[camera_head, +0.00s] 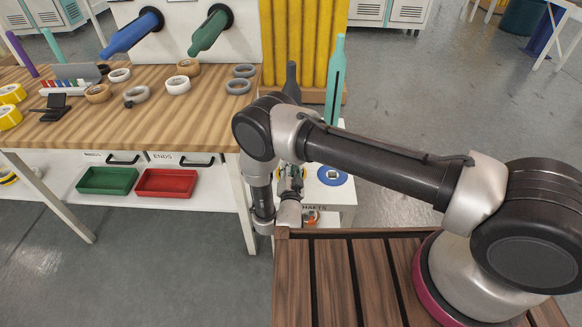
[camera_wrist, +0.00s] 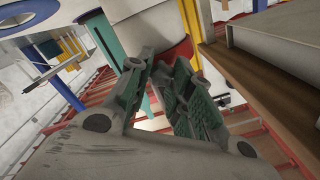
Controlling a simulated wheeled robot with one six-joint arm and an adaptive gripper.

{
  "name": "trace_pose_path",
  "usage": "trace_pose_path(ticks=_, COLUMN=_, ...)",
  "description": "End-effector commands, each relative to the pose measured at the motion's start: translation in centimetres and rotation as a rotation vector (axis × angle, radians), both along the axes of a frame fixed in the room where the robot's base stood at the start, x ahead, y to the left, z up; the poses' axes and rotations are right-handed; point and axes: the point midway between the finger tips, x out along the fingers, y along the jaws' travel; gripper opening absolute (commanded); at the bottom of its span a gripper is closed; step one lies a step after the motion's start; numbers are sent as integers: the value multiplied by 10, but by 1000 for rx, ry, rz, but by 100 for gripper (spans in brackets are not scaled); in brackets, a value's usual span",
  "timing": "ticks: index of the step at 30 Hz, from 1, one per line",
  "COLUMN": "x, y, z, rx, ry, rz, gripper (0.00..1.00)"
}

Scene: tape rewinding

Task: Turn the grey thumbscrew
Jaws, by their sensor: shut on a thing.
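My gripper (camera_head: 291,184) is beyond the wooden deck, low beside the workbench's right end, partly hidden by my own arm. In the wrist view its green-padded fingers (camera_wrist: 158,74) are drawn together at a white cylinder with a red band (camera_wrist: 172,55). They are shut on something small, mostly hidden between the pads. It sits where the grey thumbscrew would be, but its shape and angle cannot be made out.
The workbench (camera_head: 170,113) holds tape rolls, and a red bin (camera_head: 166,183) and green bin (camera_head: 107,180) sit below it. A low white stand with a blue disc (camera_head: 332,176) is close to my gripper. A wooden edge (camera_wrist: 235,75) runs along the wrist view's right.

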Motion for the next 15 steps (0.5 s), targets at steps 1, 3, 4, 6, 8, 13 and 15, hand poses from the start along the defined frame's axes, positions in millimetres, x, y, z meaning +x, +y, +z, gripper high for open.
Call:
trace_pose_path(ticks=1, x=0, y=0, z=0, rx=43, ry=1, rz=0, gripper=0)
trace_pose_path(ticks=3, x=0, y=-1, z=-1, rx=109, ry=0, rz=0, gripper=0)
trace_pose_path(ticks=4, x=0, y=-1, z=-1, rx=138, ry=0, rz=0, gripper=0)
trace_pose_path(ticks=6, x=0, y=-1, z=-1, rx=204, ry=-1, rz=0, gripper=0)
trace_pose_path(ticks=8, x=0, y=-1, z=-1, rx=261, ry=-1, rz=0, gripper=0)
trace_pose_path(ticks=13, x=0, y=-2, z=-2, rx=423, ry=-4, rz=-1, gripper=0)
trace_pose_path(ticks=15, x=0, y=-2, z=-2, rx=489, ry=-5, rz=-1, gripper=0)
